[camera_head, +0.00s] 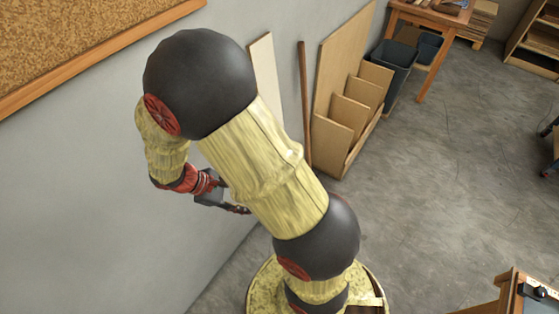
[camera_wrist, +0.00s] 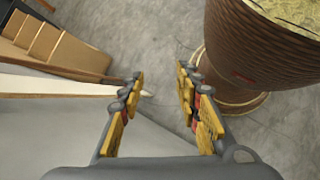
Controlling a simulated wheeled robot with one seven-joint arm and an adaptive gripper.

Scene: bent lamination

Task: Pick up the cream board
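The cream board (camera_head: 265,75) is a tall, narrow board leaning upright against the grey wall, with its lower part hidden behind my arm in the head view. In the wrist view it is a long pale strip (camera_wrist: 50,84) coming in from the left edge, and its tip shows just past the left finger. My gripper (camera_wrist: 160,78) is open, with a clear gap between its yellow-padded fingers. The left finger overlaps the board in the picture; I cannot tell whether they touch. In the head view my gripper (camera_head: 236,209) is partly hidden behind my arm.
A brown pole (camera_head: 304,100) leans on the wall right of the board. Beyond it stands a wooden rack (camera_head: 350,110) with slots, then grey bins (camera_head: 390,72) and a wooden table (camera_head: 437,17). A corkboard (camera_head: 80,40) hangs at upper left. The concrete floor at right is mostly clear.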

